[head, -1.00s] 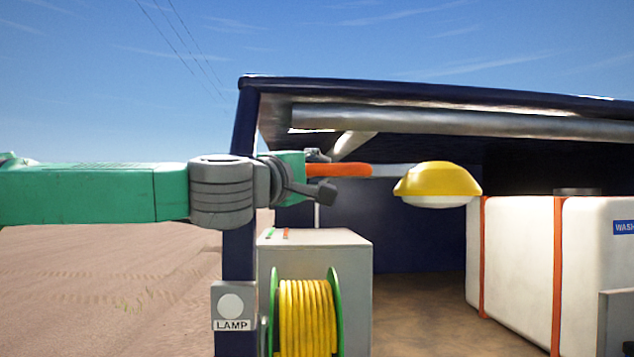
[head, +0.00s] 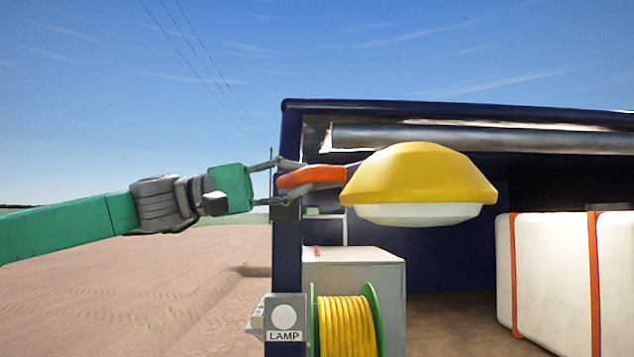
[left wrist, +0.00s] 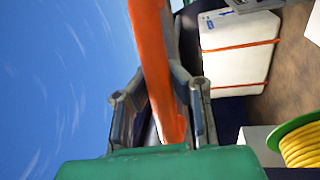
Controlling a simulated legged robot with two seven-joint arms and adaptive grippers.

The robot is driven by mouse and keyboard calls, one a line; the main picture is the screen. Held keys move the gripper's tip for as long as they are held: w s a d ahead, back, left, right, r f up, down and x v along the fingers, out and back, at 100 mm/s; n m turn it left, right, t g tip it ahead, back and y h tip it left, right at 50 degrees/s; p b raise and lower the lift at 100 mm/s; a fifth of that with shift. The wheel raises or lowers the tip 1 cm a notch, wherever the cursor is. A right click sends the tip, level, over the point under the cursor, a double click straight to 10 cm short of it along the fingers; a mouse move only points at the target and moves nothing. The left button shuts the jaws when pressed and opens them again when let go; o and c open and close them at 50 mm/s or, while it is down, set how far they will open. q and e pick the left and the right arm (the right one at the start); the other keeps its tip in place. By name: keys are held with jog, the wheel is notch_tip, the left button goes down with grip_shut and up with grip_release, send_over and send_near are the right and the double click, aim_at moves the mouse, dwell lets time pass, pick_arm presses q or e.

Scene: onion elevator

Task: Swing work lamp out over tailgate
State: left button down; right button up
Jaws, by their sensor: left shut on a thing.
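The work lamp (head: 419,178) has a yellow domed shade with a pale lens below. It hangs in front of the open back of the dark blue vehicle body, large in the head view. An orange handle (head: 311,177) joins its left side. My left gripper (head: 285,183) is shut on the orange handle beside the corner post (head: 288,235). In the left wrist view the orange handle (left wrist: 155,70) runs between both fingers. The lamp shade is not visible in that view. My right gripper is not in view.
A LAMP switch plate (head: 285,317) is on the post. A yellow cable reel (head: 345,325) stands by a grey cabinet (head: 355,268). A white tank (head: 550,265) with orange straps is at right. Open sandy ground (head: 130,285) lies left.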

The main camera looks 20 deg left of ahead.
pick_arm(q)
jog(key=shift+s+a+f+m+g+h, duration=0.2)
jog(key=shift+s+a+f+m+g, duration=0.15)
jog(key=shift+g, duration=0.35)
jog(key=shift+s+a+f+m+g+h, duration=0.25)
jog(key=shift+a+m+g, duration=0.15)
jog(key=shift+g, duration=0.3)
jog(key=c, duration=1.4)
grip_release()
jog(key=shift+r, duration=0.3)
jog(key=shift+s, duration=0.1)
